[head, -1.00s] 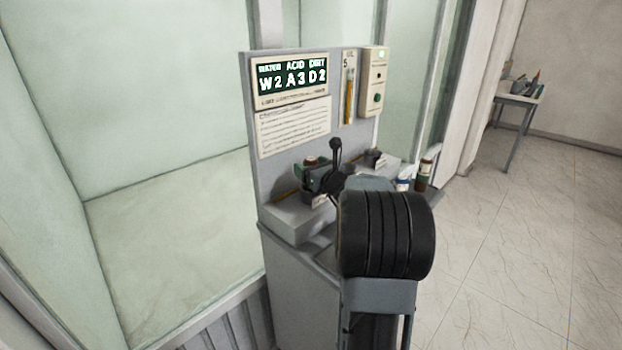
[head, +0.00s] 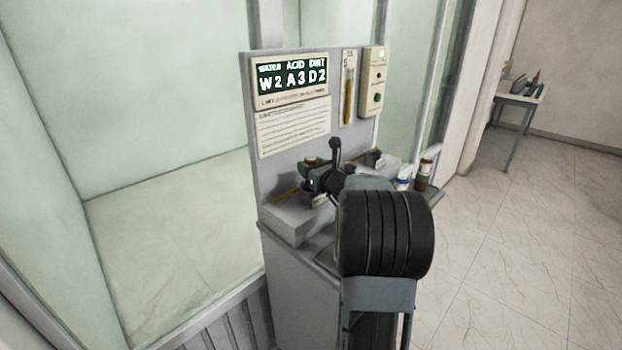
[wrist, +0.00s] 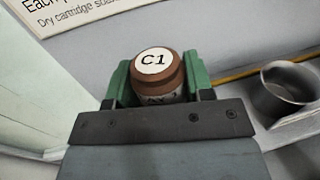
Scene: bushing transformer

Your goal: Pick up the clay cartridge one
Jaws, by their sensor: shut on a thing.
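The clay cartridge (wrist: 156,72) is a brown cylinder with a white "C1" label on its top. In the wrist view it sits between the two green fingers of my gripper (wrist: 158,88), which are shut on it. In the head view my gripper (head: 312,172) is over the left part of the grey bench, in front of the backboard. Only a small brown bit of the cartridge shows there. Its lower end is hidden behind the gripper body in the wrist view.
An empty dark round cup (wrist: 285,88) is to the right in the wrist view. A brown bottle (head: 425,172) and a white container (head: 404,178) stand on the bench's right side. The backboard (head: 290,175) is close behind. A display (head: 292,78) reads "W2 A3 D2".

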